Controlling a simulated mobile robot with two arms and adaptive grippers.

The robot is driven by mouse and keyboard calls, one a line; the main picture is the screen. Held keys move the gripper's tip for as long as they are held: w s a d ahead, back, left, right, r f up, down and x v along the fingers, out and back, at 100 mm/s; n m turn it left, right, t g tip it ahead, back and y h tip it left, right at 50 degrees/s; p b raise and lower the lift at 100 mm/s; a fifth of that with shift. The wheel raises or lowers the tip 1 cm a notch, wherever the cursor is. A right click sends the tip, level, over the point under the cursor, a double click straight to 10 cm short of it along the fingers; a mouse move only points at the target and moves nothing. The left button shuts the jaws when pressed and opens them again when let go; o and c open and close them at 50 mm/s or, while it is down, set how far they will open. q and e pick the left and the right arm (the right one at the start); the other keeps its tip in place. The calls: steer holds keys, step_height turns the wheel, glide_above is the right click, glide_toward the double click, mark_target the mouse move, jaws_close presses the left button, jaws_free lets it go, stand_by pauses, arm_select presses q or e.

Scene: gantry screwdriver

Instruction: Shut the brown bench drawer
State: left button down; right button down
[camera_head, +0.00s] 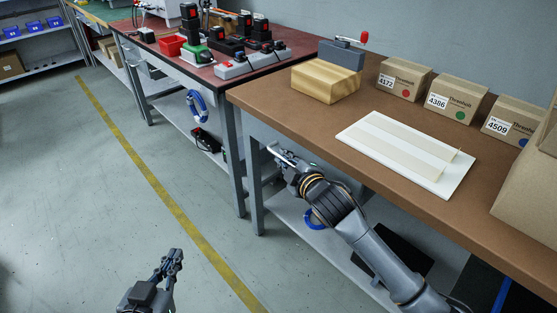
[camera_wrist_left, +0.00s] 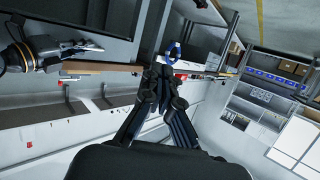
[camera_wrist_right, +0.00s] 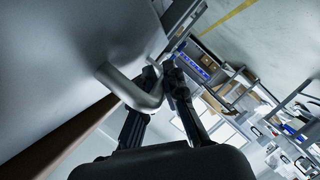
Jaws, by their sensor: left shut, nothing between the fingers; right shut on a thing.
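The brown bench (camera_head: 300,118) is on the right in the head view. Its drawer is mostly hidden there behind my right arm, under the bench top. In the right wrist view a large smooth grey panel (camera_wrist_right: 70,50), seemingly the drawer front, fills the upper left. A bent grey bar handle (camera_wrist_right: 145,92) stands out from it. My right gripper (camera_head: 277,150) is at the bench's front edge, its fingers (camera_wrist_right: 168,72) closed on the handle. How far the drawer is open cannot be told. My left gripper (camera_head: 176,258) is shut and empty over the floor, away from the bench.
On the bench top are a wooden block (camera_head: 322,84), a white board (camera_head: 385,155) and several cardboard boxes (camera_head: 452,97). A red-topped bench (camera_head: 270,62) with tools stands to the left. The floor (camera_head: 90,200) in front is clear.

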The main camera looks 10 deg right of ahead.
arm_select(q)
steer(key=shift+s+a+f+g, duration=0.2)
steer(key=shift+s+f+g, duration=0.15)
steer(key=shift+f, duration=0.25)
steer(key=shift+s+a+f+g, duration=0.2)
steer(key=shift+s+f+g, duration=0.15)
steer(key=shift+f, duration=0.25)
arm_select(e)
steer(key=shift+w+d, duration=0.3)
steer(key=shift+d, duration=0.2)
steer(key=shift+r, duration=0.1)
steer(key=c, duration=1.7)
jaws_free()
steer(key=shift+w+d, duration=0.1)
arm_select(q)
steer(key=shift+w+d, duration=0.1)
arm_select(e)
steer(key=v, duration=1.2)
